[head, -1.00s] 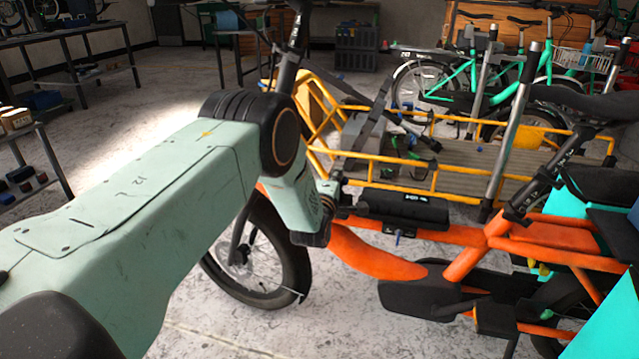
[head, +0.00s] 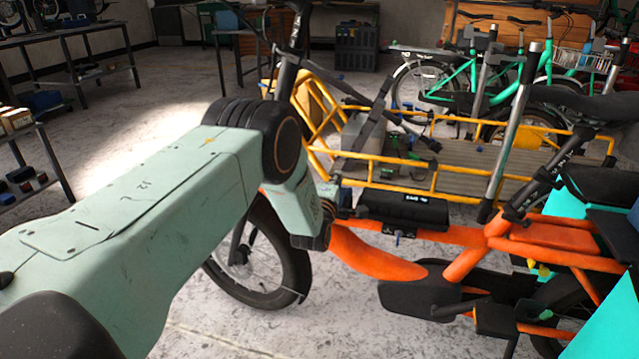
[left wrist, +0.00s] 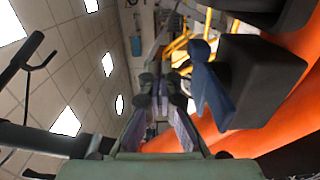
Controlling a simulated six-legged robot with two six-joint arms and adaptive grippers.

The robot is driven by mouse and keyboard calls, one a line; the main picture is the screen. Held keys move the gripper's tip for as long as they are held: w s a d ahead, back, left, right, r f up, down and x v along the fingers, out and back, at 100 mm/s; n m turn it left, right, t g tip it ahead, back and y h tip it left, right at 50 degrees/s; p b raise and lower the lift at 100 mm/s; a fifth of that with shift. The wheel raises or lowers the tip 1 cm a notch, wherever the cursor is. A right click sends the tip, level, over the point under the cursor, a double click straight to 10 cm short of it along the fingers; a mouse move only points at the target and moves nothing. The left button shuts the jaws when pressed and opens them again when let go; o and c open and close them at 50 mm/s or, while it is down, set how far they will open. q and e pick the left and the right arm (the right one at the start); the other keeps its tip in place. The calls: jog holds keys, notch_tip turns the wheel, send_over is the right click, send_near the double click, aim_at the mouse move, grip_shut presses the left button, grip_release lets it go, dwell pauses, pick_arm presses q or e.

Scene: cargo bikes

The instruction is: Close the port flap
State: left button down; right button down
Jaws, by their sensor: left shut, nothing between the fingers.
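The orange cargo bike (head: 375,258) carries a black battery box (head: 405,209) on its frame tube. A small blue piece (head: 398,237) hangs below the box. In the left wrist view a dark box (left wrist: 262,80) stands right of the fingers, with a larger blue piece (left wrist: 208,88) on its near side. I cannot make out the port flap for certain in either view. My left gripper (left wrist: 160,82) is shut and empty, its fingers left of the blue piece and apart from it in the picture. In the head view my left forearm and wrist hide the gripper's surroundings at the box's left end. My right gripper is not in view.
A yellow-railed cargo bike (head: 435,187) stands close behind the orange one. Green bikes (head: 465,78) stand farther back. Shelves (head: 75,70) line the left side. The concrete floor between the shelves and bikes is clear.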

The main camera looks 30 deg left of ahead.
pick_arm(q)
jog(key=shift+s+a+r+p, duration=0.1)
jog(key=shift+a+r+p, duration=0.15)
jog(key=shift+r+p, duration=1.05)
jog(key=shift+s+a+r+p, duration=0.1)
jog(key=shift+a+r+p, duration=0.1)
jog(key=shift+r+p, duration=1.05)
jog(key=shift+r+b, duration=0.35)
jog(key=shift+b, duration=0.05)
jog(key=shift+f, duration=0.1)
